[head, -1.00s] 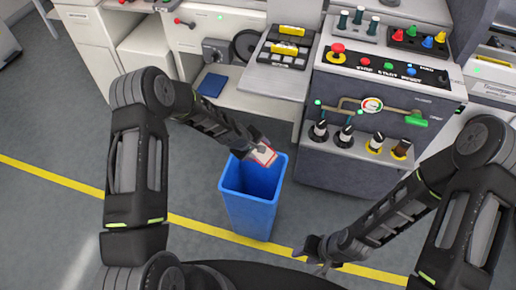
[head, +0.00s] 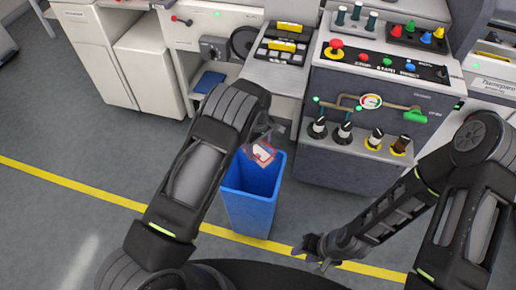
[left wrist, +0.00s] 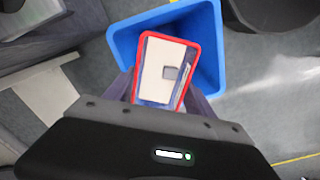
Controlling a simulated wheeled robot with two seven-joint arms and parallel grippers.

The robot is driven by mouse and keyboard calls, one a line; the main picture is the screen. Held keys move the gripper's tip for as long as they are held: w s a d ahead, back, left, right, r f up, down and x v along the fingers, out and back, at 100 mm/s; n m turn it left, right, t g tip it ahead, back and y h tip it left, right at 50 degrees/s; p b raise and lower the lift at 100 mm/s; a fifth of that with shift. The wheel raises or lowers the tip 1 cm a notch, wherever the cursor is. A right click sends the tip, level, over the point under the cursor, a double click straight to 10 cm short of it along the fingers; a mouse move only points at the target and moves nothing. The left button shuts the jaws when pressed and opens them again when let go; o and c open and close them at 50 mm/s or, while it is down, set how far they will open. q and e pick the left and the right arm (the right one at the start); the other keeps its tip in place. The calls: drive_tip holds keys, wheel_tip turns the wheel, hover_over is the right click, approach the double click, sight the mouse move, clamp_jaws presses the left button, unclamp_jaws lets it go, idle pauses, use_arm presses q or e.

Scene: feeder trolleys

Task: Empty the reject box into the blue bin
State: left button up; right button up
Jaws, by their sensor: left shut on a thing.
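The reject box is a small tray with a red rim and pale inside (head: 262,153). It is in my left gripper (head: 266,141), above the mouth of the blue bin (head: 251,212). In the left wrist view the box (left wrist: 153,72) sits between the fingers, with the bin's blue rim (left wrist: 213,45) around and below it. A small grey piece and a thin pale piece show in the box; what they are is unclear. My right gripper (head: 314,254) is open and empty, low and right of the bin.
A grey control console (head: 372,120) with buttons and knobs stands behind and right of the bin. White cabinets (head: 150,60) and a dark blue item (head: 209,82) on a low shelf are at the back left. A yellow line (head: 80,185) crosses open grey floor.

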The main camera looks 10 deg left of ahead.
use_arm(q)
wheel_tip(320, 180, up, 6)
drive_tip(key=shift+p, duration=1.15)
drive_tip(key=shift+s+a+m, duration=0.1)
drive_tip(key=shift+s+m, duration=0.05)
drive_tip(key=shift+m, duration=0.35)
drive_tip(key=s+a+r+m, duration=0.2)
drive_tip(key=r+m, duration=0.1)
drive_tip(key=r, duration=0.4)
drive_tip(key=s+a+r+m, duration=0.2)
drive_tip(key=s+r+m, duration=0.1)
drive_tip(key=r, duration=0.5)
drive_tip(key=s+a+r+m, duration=0.2)
drive_tip(key=s+r+m, duration=0.1)
drive_tip(key=r, duration=0.5)
drive_tip(key=shift+m, duration=0.6)
